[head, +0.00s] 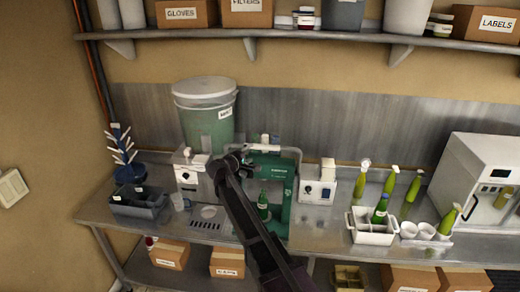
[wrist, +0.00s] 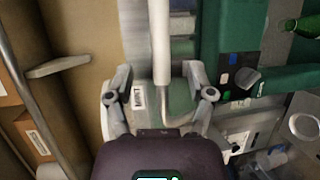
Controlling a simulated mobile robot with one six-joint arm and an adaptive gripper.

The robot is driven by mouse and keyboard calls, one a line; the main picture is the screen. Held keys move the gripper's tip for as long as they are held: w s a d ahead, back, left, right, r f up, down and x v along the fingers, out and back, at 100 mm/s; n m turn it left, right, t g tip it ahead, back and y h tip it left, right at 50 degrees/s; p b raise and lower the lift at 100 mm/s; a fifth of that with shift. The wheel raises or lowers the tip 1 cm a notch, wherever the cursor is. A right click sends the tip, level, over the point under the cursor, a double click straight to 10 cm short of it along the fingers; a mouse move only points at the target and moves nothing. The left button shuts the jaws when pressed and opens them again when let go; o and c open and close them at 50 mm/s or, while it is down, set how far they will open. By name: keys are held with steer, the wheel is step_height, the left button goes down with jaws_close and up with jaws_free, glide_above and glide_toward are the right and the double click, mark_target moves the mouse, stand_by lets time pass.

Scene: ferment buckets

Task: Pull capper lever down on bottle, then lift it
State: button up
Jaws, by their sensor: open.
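The green capper (head: 284,168) stands on the steel bench, with a green bottle (head: 263,205) upright inside its frame. It also shows at the right in the wrist view (wrist: 222,45), turned sideways, with part of the bottle (wrist: 302,25) at the top right corner. A pale bar (wrist: 160,40), which looks like the capper lever, runs from the top edge to between my fingers in the wrist view. My gripper (wrist: 160,95) is open, one finger each side of the bar's end; I cannot tell whether they touch. In the head view my gripper (head: 240,158) is at the capper's upper left.
A lidded green bucket (head: 206,130) stands behind my gripper. White boxes flank the capper (head: 190,178) (head: 318,190). Bottles and a white caddy (head: 373,234) stand to the right, a dark crate (head: 138,208) to the left. A shelf (head: 300,36) runs above.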

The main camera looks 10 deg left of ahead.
mark_target(258, 148)
steer(key=b+x, duration=0.1)
steer(key=x, duration=0.8)
steer(key=shift+f, duration=0.1)
steer(key=shift+c, duration=0.2)
jaws_close()
